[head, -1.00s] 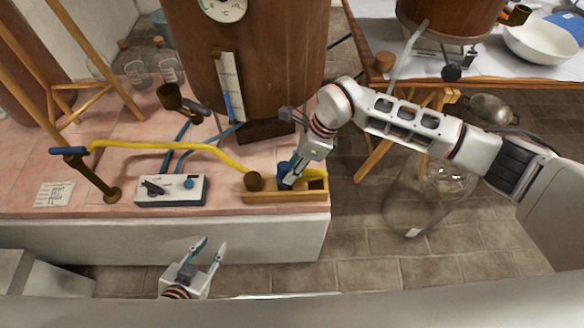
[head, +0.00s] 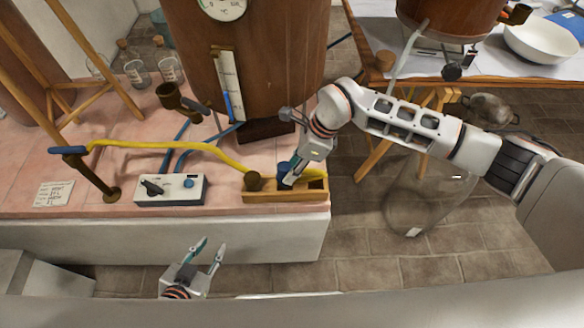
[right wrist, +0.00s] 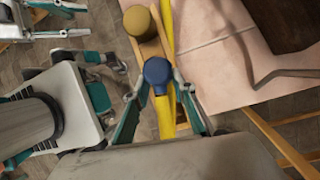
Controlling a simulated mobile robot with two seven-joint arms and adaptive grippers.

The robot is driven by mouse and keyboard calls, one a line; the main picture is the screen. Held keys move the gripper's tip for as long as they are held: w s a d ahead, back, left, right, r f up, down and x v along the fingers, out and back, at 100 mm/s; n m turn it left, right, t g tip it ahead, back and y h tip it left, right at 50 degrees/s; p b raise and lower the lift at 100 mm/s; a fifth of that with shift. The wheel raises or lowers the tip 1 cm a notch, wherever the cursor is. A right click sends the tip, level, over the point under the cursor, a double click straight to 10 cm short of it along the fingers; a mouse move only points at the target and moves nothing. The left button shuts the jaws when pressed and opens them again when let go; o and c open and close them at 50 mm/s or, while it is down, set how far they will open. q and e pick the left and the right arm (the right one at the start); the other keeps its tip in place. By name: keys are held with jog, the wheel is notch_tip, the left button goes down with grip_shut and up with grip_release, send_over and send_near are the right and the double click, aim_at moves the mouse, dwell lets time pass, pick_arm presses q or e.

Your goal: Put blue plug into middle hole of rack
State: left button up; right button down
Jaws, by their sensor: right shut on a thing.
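The wooden rack (head: 262,197) lies at the front right edge of the pink-tiled counter. A brown plug (head: 252,181) stands in its left end; it also shows in the right wrist view (right wrist: 138,20). My left gripper (head: 209,253) is open and empty in front of the counter.
A yellow hose (head: 160,144) runs behind the rack. A white control box (head: 170,190) stands left of the rack, and a brown valve post (head: 100,183) further left. The large wooden vessel (head: 270,70) is behind. A glass vessel (head: 415,205) stands on the floor at right.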

pick_arm(q)
jog(key=shift+s+f, duration=0.15)
jog(key=shift+f, duration=0.15)
pick_arm(e)
jog(key=shift+f, duration=0.55)
jog(key=shift+f, duration=0.55)
dwell(2.3)
jog(key=c, duration=1.6)
grip_release()
jog(key=shift+r, duration=0.1)
pick_arm(q)
notch_tip(320, 180, up, 6)
jog(key=w+p, duration=0.2)
jog(key=p, duration=0.2)
jog(key=shift+t, duration=0.4)
pick_arm(e)
jog(key=shift+r, duration=3.45)
